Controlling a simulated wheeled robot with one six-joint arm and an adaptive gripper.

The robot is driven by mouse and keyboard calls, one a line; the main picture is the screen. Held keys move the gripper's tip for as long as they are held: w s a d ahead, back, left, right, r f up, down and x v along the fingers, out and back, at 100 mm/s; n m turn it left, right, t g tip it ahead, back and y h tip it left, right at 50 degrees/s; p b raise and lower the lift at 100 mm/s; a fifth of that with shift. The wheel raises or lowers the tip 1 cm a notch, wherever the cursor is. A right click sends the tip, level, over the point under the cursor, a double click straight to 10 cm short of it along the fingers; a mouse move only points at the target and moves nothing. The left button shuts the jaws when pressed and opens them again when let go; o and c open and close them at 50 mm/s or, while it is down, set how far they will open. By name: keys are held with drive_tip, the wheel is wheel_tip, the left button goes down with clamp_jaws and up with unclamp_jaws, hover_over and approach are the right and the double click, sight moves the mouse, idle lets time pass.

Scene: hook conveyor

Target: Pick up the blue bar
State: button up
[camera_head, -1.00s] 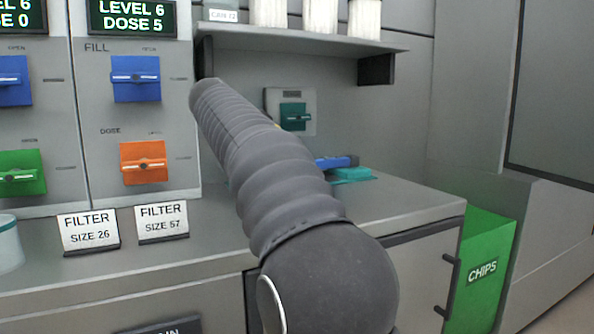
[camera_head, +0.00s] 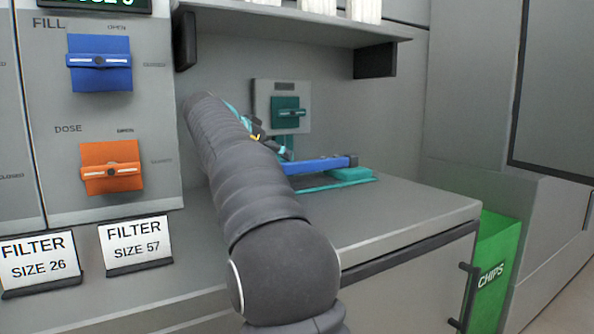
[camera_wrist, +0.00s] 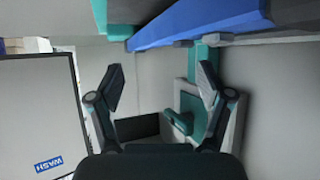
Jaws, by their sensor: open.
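The blue bar (camera_head: 318,164) lies level over the counter in the head view, its right end dark and resting at a teal block (camera_head: 350,174). In the wrist view the blue bar (camera_wrist: 205,22) crosses the top of the picture, beyond my fingertips. My gripper (camera_wrist: 160,85) is open, with nothing between its two fingers. The bar is apart from the fingers in the picture. In the head view my arm hides the bar's left end and most of my gripper.
A teal switch (camera_head: 289,112) on a grey plate is on the wall behind the bar. A shelf (camera_head: 290,25) overhangs the counter. FILTER cards (camera_head: 137,243) stand at the left front. A green CHIPS bin (camera_head: 497,270) is at the right. The counter's right front (camera_head: 420,222) is clear.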

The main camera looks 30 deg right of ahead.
sight(296, 161)
drive_tip(key=x, duration=0.2)
drive_tip(key=shift+d, duration=0.25)
drive_tip(key=shift+d+r+x, duration=0.1)
drive_tip(key=shift+r+x, duration=0.05)
drive_tip(key=shift+x, duration=0.75)
drive_tip(key=shift+d+r+x, duration=0.1)
drive_tip(key=shift+r+x, duration=0.05)
drive_tip(key=shift+x, duration=0.7)
drive_tip(key=shift+d+r+x, duration=0.1)
drive_tip(key=shift+r+x, duration=0.05)
drive_tip(key=shift+x, duration=0.75)
drive_tip(key=shift+s, duration=0.15)
clamp_jaws()
